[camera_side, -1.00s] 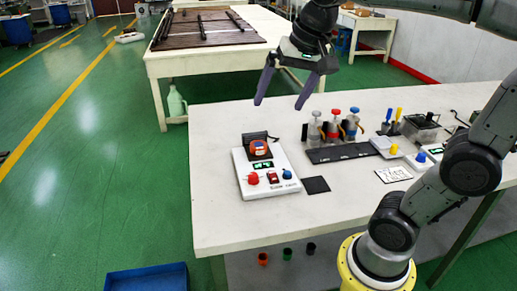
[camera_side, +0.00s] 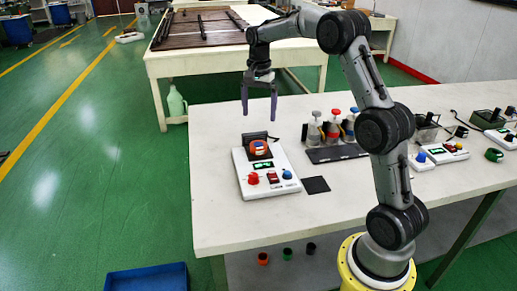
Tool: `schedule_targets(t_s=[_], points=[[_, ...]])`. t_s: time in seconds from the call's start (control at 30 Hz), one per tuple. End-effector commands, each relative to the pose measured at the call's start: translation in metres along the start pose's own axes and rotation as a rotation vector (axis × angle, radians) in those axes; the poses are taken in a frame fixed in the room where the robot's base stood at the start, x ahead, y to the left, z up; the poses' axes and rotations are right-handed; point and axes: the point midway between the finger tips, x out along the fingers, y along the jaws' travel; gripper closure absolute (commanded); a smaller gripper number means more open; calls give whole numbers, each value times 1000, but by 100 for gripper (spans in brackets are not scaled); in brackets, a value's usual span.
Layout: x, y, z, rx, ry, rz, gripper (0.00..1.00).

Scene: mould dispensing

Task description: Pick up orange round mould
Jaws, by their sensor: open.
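The exact height and depth offset cannot be told from this one view.
The white device has red and blue knobs and a small display. Dispensers (camera_side: 332,130) with coloured tops stand in a dark rack to the right, partly behind my arm. A dark square pad (camera_side: 315,185) lies beside the device. The white table's (camera_side: 225,215) front left is clear.

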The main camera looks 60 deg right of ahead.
Motion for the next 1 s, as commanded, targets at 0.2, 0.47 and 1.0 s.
schedule_targets(t_s=[0.2,0.47,1.0], points=[[43,0,1,-2,-2,3,0],[66,0,0,-2,-1,1,0],[118,-4,-5,-3,0,0,0]])
